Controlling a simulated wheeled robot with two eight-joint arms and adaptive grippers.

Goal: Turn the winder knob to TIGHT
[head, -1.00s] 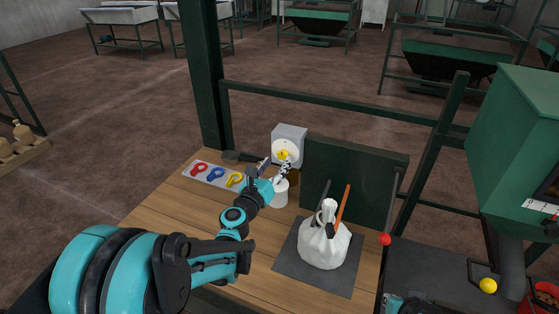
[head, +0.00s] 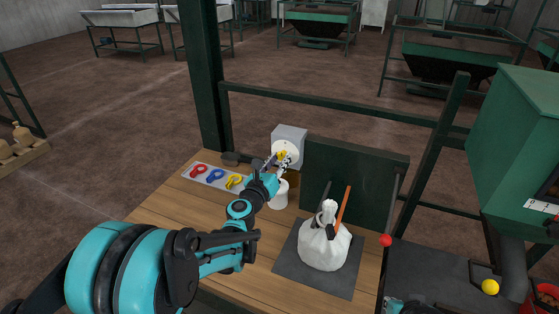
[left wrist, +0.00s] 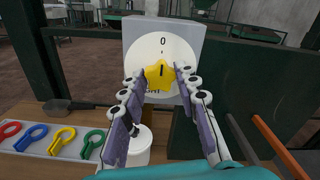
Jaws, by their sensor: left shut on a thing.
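The winder is a grey box (head: 290,133) with a white round dial at the back of the bench. Its yellow star-shaped knob (left wrist: 159,75) has a dark line, close to upright, in the left wrist view. The dial (left wrist: 160,50) shows a 0 at the top and partly hidden letters below the knob. My left gripper (left wrist: 156,78) is shut on the knob, with one finger on each side; it also shows in the head view (head: 279,161). A teal part of mine shows at the head view's bottom edge, perhaps the right gripper (head: 398,303); its fingers cannot be made out.
A tray (left wrist: 40,148) with coloured keys lies left on the bench. A white cup (head: 279,196) stands just below the winder. A tied white bag (head: 324,247) sits on a dark mat, with an orange stick beside its neck. A dark green panel (head: 352,182) stands right of the winder.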

